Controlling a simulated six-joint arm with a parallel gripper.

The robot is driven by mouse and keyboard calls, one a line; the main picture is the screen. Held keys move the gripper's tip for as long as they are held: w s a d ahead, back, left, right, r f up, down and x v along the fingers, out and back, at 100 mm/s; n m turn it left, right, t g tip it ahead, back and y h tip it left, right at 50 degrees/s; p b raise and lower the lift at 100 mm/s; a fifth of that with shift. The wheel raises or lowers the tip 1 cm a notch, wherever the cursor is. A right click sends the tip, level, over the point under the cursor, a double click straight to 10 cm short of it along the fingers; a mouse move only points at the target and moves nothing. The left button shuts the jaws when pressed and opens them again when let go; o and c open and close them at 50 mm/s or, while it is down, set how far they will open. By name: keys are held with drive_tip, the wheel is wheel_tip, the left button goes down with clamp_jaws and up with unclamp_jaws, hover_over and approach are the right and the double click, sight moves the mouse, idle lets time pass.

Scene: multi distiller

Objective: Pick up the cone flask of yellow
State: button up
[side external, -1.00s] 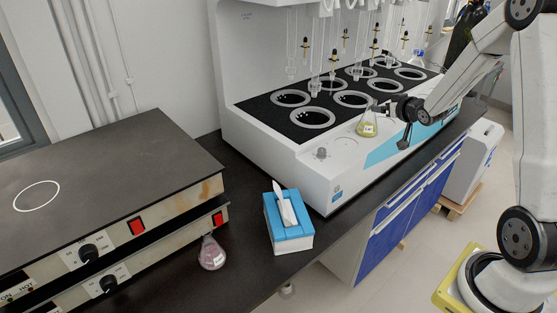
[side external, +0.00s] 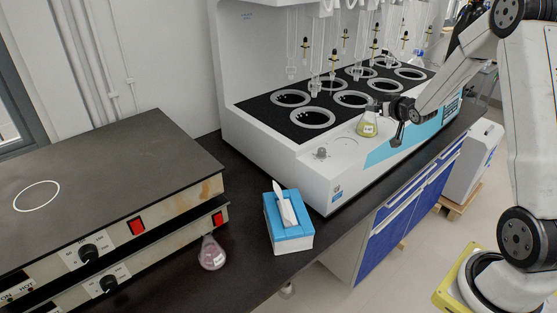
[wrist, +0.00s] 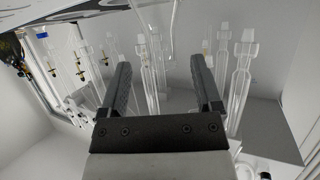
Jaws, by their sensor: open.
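The cone flask with yellow liquid (side external: 368,126) stands upright on the white front ledge of the distiller, at its front right. My gripper (side external: 380,107) is at the flask's neck, reaching in from the right. The side view is too small to tell whether the fingers are around the neck or just beside it. In the wrist view my gripper (wrist: 160,62) has its two dark fingers spread apart. The yellow flask cannot be made out there.
The distiller's black top (side external: 325,107) has several ringed wells with glass tubes hanging above. A blue and white tissue box (side external: 289,232) and a flask of pink liquid (side external: 212,254) stand left of it. Hotplates (side external: 100,190) fill the left.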

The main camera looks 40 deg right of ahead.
sight(369, 117)
drive_tip(key=shift+x, duration=1.25)
drive_tip(key=shift+w+d+f, duration=0.25)
drive_tip(key=shift+w+f, duration=0.35)
drive_tip(key=shift+w, duration=0.25)
clamp_jaws()
